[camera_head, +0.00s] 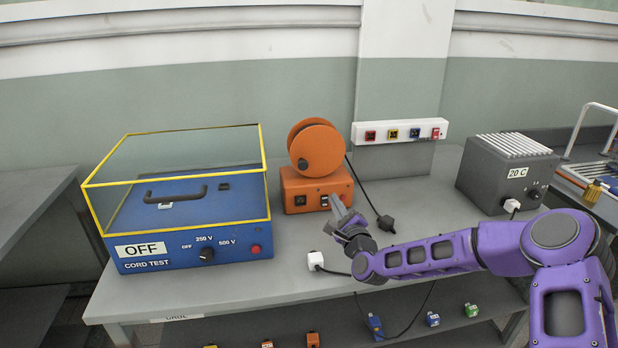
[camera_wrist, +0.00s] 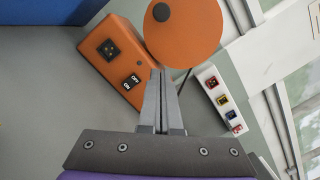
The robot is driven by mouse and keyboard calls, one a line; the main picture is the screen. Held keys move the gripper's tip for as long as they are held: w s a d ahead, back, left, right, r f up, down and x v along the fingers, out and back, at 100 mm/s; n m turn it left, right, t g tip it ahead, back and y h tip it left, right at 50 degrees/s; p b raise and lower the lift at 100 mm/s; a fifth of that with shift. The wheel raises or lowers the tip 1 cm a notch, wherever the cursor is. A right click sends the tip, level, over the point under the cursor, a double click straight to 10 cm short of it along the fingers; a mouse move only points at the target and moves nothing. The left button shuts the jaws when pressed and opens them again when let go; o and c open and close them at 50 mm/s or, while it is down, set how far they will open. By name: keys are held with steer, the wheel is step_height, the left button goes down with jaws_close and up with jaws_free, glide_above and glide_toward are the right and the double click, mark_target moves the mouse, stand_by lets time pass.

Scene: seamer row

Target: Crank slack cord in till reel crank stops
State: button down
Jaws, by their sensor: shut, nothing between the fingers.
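The orange cord reel (camera_head: 317,147) stands upright on its orange base box (camera_head: 316,187) at the middle of the bench. A dark round crank knob (camera_head: 303,162) sits on the reel's face. It also shows in the wrist view (camera_wrist: 161,12). The base has a socket and an ON/OFF switch (camera_wrist: 132,81). The black cord (camera_head: 363,190) runs from behind the reel to a black plug (camera_head: 386,224) on the bench. My gripper (camera_head: 337,205) is shut and empty, in front of the base's right side and below the reel. In the wrist view its fingers (camera_wrist: 161,90) are together, apart from the knob.
A blue cord test box (camera_head: 196,250) with a yellow-framed clear lid stands left, its sign reading OFF. A white socket strip (camera_head: 399,130) is on the wall. A grey box (camera_head: 505,172) marked 20 C stands right. A white plug (camera_head: 315,261) lies near the front edge.

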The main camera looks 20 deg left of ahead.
steer(key=w+a+r, duration=0.3)
steer(key=w+a, duration=0.3)
steer(key=a, duration=0.2)
steer(key=shift+w+a+r, duration=0.2)
steer(key=shift+a, duration=0.05)
steer(key=shift+s, duration=0.15)
stand_by(0.3)
steer(key=shift+a+m, duration=0.1)
steer(key=shift+m, duration=0.2)
